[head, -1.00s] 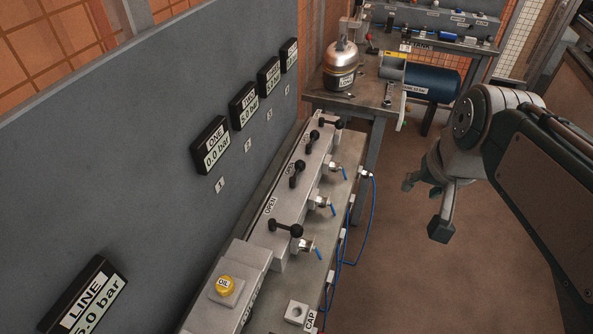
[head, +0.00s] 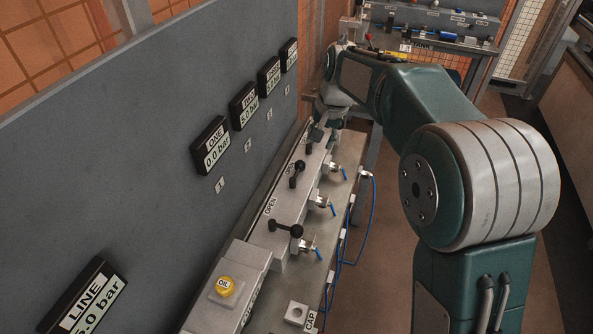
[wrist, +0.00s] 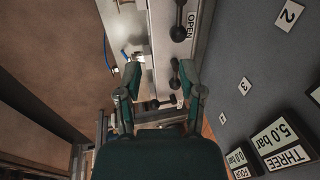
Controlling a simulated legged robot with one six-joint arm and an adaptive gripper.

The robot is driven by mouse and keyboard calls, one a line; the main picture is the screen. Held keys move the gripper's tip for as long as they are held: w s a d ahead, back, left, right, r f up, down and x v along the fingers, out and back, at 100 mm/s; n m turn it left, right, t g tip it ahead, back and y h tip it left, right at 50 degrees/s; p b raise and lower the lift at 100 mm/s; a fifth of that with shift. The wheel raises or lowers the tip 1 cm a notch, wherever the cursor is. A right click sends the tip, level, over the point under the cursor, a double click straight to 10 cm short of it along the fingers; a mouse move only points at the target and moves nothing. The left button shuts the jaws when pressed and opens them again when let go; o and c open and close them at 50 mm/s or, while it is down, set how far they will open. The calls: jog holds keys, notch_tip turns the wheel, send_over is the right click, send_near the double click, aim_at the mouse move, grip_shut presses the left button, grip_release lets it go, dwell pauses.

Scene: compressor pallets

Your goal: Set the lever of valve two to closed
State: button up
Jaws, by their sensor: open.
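Valve two's lever (head: 297,174) is the second black ball-ended lever from the near end of the grey manifold (head: 265,238). It points along the manifold, ball toward the far end. In the wrist view this lever (wrist: 181,24) is at the top, beside an OPEN label. The TWO gauge (head: 243,106) appears to read 5.0 bar. My gripper (head: 320,133) is over the far part of the manifold, beyond lever two, partly hidden by its own arm. In the wrist view my gripper (wrist: 160,82) has its fingers spread and empty, with lever three (wrist: 175,76) showing between them.
Valve one's lever (head: 286,229) lies across the manifold at the near end; the ONE gauge (head: 211,145) reads 0.0 bar. Lever four (wrist: 160,103) shows low between the fingers. Small blue-handled taps (head: 319,252) and a blue hose (head: 368,220) line the right side. The gauge panel (head: 130,150) bounds the left.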

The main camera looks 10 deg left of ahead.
send_near(296, 174)
jog(key=shift+g, duration=0.3)
jog(key=f, duration=0.3)
jog(key=a+f, duration=0.1)
jog(key=f, duration=0.4)
jog(key=shift+w+a+f, duration=0.3)
jog(key=shift+w+a, duration=0.05)
jog(key=shift+a, duration=0.05)
grip_shut()
